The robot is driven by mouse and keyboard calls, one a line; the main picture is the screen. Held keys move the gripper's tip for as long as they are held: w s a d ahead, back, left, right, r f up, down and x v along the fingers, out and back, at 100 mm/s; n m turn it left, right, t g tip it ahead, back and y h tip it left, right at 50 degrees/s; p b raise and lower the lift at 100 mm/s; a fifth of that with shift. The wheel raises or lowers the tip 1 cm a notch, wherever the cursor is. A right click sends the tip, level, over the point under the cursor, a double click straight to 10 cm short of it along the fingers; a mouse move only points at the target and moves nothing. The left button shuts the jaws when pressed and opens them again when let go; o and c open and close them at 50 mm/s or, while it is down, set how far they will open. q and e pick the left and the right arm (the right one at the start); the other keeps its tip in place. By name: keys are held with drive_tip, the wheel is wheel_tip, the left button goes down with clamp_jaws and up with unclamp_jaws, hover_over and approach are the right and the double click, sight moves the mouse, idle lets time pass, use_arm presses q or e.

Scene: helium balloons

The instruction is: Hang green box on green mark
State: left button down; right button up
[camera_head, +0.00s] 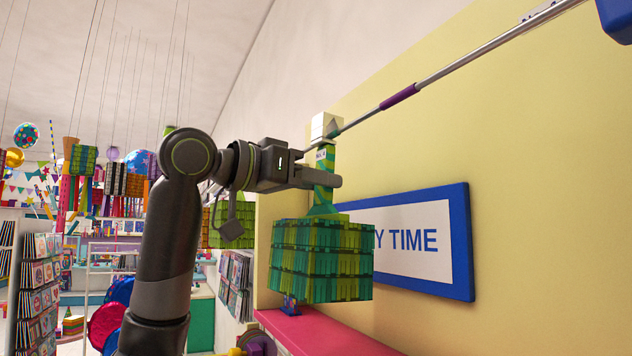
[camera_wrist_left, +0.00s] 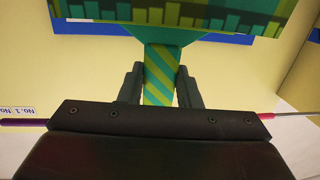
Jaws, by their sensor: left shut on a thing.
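The green box (camera_head: 322,262), a fringed piñata-like box in green and teal bands, hangs level below my left gripper (camera_head: 325,180). Its striped green-yellow strap (camera_head: 324,195) runs up between the fingers, which are shut on it. In the left wrist view the strap (camera_wrist_left: 160,75) sits between both fingers (camera_wrist_left: 161,88), with the box (camera_wrist_left: 205,14) beyond. A metal rod (camera_head: 450,70) with a purple band slopes down from the upper right to a white block above the gripper. A small green part (camera_head: 334,132) shows at its lower end; I cannot tell whether it is the green mark.
A blue-framed sign (camera_head: 460,240) is on the yellow wall behind the box. A pink ledge (camera_head: 330,335) lies below the box. Card racks (camera_head: 38,290) and hanging piñatas (camera_head: 80,175) fill the left. A blue object (camera_head: 615,18) is at the top right corner.

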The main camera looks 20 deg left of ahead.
use_arm(q)
drive_tip(key=shift+w+d+f+b, duration=0.1)
drive_tip(key=shift+f+b, duration=0.55)
drive_tip(key=shift+f, duration=0.3)
idle(0.8)
drive_tip(key=c, duration=1)
unclamp_jaws()
drive_tip(key=shift+o, duration=0.2)
drive_tip(key=shift+s+a+b, duration=0.3)
drive_tip(key=shift+s+b, duration=0.05)
drive_tip(key=b+v, duration=0.6)
drive_tip(key=v, duration=1)
drive_tip(key=shift+s+b, duration=0.35)
drive_tip(key=shift+a, duration=0.1)
